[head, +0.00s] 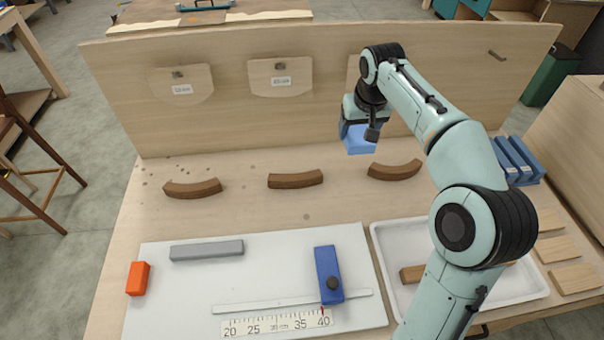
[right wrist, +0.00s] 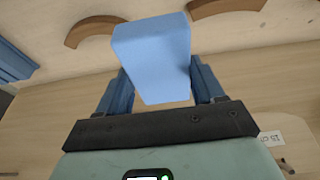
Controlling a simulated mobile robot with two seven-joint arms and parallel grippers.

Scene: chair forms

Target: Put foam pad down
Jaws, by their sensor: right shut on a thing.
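A light-blue foam pad (head: 359,139) is held in my right gripper (head: 356,128), near the upright back board. In the right wrist view the pad (right wrist: 152,55) sits between the two blue fingers of the gripper (right wrist: 157,88), which are shut on its sides. In the head view the pad appears above the worktop, behind the curved wooden pieces; its exact height is hard to tell. My left gripper is in neither view.
Curved brown wooden pieces (head: 295,179) lie in a row on the worktop (head: 240,215). The back board (head: 240,120) carries labelled wooden plates. A white measuring board (head: 200,285) is in front, a white tray (head: 385,245) beside it, and blue blocks (head: 515,160) at right.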

